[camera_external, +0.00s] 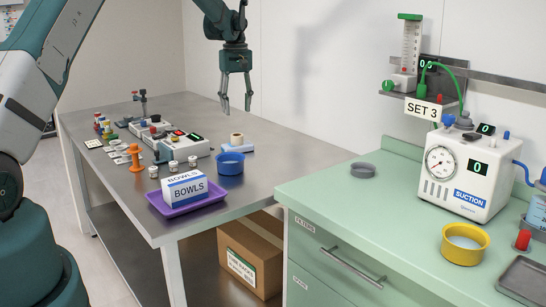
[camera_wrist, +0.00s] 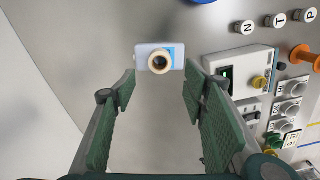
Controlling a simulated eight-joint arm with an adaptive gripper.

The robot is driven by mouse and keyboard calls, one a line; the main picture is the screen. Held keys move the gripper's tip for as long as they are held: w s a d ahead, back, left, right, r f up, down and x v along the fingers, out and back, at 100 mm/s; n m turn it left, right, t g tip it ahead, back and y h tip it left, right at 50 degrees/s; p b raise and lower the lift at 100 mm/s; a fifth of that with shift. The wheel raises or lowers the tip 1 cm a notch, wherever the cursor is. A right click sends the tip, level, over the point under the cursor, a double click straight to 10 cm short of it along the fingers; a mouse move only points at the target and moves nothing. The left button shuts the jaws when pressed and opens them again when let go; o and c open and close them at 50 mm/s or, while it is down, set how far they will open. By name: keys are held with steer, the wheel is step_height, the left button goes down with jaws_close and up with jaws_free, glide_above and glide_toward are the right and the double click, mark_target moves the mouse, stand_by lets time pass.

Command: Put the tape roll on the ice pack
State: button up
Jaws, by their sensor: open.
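The tape roll (camera_external: 237,139) is a small tan ring on the steel table. It rests on the light blue ice pack (camera_external: 246,147), which lies flat. In the wrist view the tape roll (camera_wrist: 160,62) shows its dark centre hole and lies over the front middle part of the ice pack (camera_wrist: 143,52), overhanging its near edge slightly. My gripper (camera_external: 236,107) is open and empty, pointing down above them, clearly apart. In the wrist view its two green fingers (camera_wrist: 160,85) stand either side, with the roll beyond the tips.
A blue bowl (camera_external: 231,163) stands just in front of the ice pack. A purple tray (camera_external: 153,202) holds a box marked BOWLS (camera_external: 187,190). White devices (camera_external: 178,139) and small jars (camera_external: 173,166) are to the left. The table behind is mostly clear.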

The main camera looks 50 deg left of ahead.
steer(key=s+d+r+m+t, duration=0.1)
steer(key=s+d+r+m, duration=0.2)
steer(key=d+r, duration=1.3)
steer(key=s+d+r+m+t, duration=0.1)
steer(key=s+d+r, duration=0.2)
steer(key=d, duration=0.3)
steer(key=s+d+r+m+y, duration=0.1)
steer(key=s+d+r+m, duration=0.1)
steer(key=s+d, duration=0.3)
steer(key=s+d+r+m+t, duration=0.1)
steer(key=s+d+r, duration=0.15)
steer(key=d, duration=0.45)
steer(key=s+d+r+m+t, duration=0.2)
steer(key=s+d+m, duration=0.2)
steer(key=s+d, duration=0.9)
steer(key=s+d+f+m+t, duration=0.1)
steer(key=s+d+f+m, duration=0.1)
steer(key=s, duration=0.5)
steer(key=s+d+f+m+t+h, duration=0.1)
steer(key=s+d+f+m, duration=0.1)
steer(key=s+d+f, duration=0.2)
steer(key=s+d, duration=0.3)
steer(key=s, duration=0.1)
steer(key=shift+d+f, duration=0.15)
steer(key=shift+d, duration=0.1)
